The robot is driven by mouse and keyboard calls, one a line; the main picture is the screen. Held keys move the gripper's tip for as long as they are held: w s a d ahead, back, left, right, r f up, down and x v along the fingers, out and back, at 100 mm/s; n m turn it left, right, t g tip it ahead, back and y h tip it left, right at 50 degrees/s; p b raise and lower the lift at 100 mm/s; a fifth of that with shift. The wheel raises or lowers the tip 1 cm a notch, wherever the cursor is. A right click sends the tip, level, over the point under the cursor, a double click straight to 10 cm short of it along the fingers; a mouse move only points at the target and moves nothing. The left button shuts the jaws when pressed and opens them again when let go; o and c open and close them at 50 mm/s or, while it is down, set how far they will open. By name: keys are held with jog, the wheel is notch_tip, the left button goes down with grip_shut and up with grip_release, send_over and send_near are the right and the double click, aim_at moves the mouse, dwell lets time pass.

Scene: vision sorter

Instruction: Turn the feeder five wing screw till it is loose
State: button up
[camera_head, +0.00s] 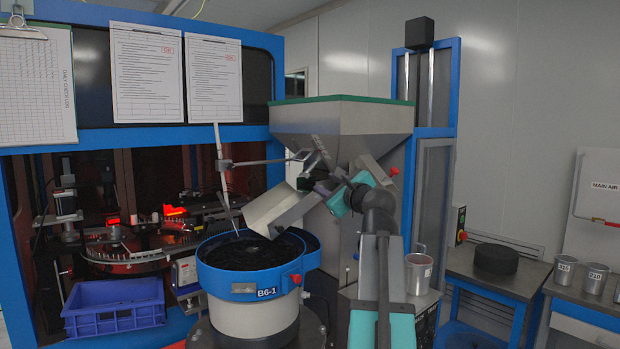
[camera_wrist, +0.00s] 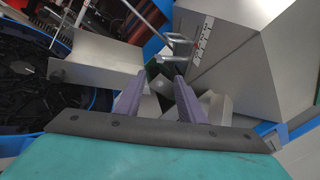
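My gripper (camera_head: 318,174) is at the front of the grey hopper (camera_head: 345,118), above the tilted metal chute (camera_head: 270,208). In the wrist view its two purple fingers (camera_wrist: 160,78) stand apart. Small grey metal parts show between and behind them, and I see nothing clearly gripped. A metal rod with a clamp bracket (camera_wrist: 176,44) lies just beyond the fingertips. I cannot make out a wing screw for certain in either view; it may be hidden by my gripper or too small. The only feeder label I can read is B6-1 on the blue-rimmed bowl (camera_head: 230,290).
The hopper wall (camera_wrist: 235,70) is close on the right of the fingers, the chute (camera_wrist: 98,60) close on the left. A blue crate (camera_head: 115,307) is left of the bowl. A metal cup (camera_head: 418,273) stands right of my arm.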

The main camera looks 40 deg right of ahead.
aim_at(309, 175)
jog(key=shift+w, duration=0.15)
jog(key=shift+p+x, duration=1.4)
jog(key=shift+x, duration=5.35)
jog(key=c, duration=0.9)
jog(key=shift+d, duration=0.3)
grip_shut()
jog(key=shift+a, duration=0.25)
